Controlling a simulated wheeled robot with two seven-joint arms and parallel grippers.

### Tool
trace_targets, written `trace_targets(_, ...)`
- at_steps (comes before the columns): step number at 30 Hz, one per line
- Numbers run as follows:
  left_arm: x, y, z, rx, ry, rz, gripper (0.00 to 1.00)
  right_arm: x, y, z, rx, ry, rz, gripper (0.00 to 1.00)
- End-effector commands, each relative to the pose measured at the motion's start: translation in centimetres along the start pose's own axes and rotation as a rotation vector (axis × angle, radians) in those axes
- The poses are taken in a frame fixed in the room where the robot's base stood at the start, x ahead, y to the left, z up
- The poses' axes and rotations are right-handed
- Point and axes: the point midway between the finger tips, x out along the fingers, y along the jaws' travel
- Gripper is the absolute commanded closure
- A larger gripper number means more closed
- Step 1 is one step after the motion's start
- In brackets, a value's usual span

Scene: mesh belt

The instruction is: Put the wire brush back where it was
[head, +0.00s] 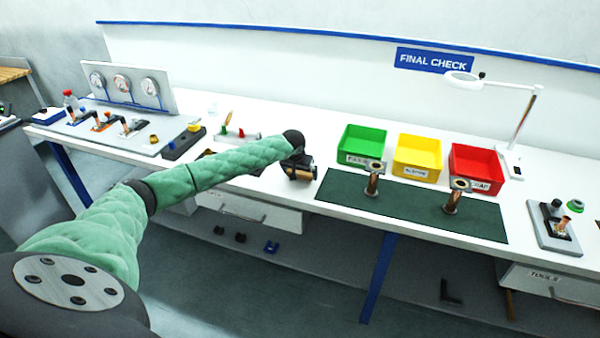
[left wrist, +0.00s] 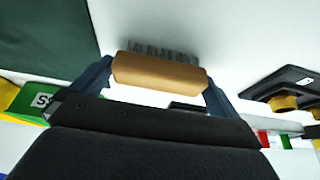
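The wire brush (left wrist: 160,72) has a tan wooden block handle and dark bristles. In the left wrist view it lies crosswise between the two fingers of my left gripper (left wrist: 158,76), with a finger against each end of the handle. The bristles point away from the palm, towards the white bench. In the head view my left gripper (head: 299,170) is over the bench, just left of the dark green mat (head: 335,192). The brush is mostly hidden there by the gripper, and I cannot tell whether it touches the bench. My right gripper is out of view.
Green (head: 362,142), yellow (head: 418,153) and red (head: 477,165) bins stand behind the mat. Two copper pipe pieces with flanges (head: 372,180) (head: 451,198) stand on it. A light tray (head: 238,139) and a dark block (head: 183,143) lie left of the gripper. A lamp (head: 521,120) stands at right.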

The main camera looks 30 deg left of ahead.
Motion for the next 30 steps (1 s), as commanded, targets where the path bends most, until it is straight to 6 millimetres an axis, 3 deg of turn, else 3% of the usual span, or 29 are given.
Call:
trace_targets(8,-1.5,0.0,-0.1,0.0,0.002,0.001,0.0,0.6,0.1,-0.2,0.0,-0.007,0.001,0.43)
trace_targets(11,-3.2,-0.1,0.0,0.001,0.003,-0.001,0.0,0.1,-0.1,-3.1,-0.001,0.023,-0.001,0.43)
trace_targets(15,-6.0,-0.1,0.0,0.001,0.002,0.0,0.0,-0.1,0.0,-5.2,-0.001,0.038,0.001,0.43)
trace_targets(24,-10.7,0.0,-0.1,-0.001,0.001,0.0,0.0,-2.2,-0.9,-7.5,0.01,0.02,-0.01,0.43)
trace_targets(30,-12.1,0.0,-0.1,0.0,0.0,0.0,0.0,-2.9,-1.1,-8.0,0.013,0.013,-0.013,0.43)
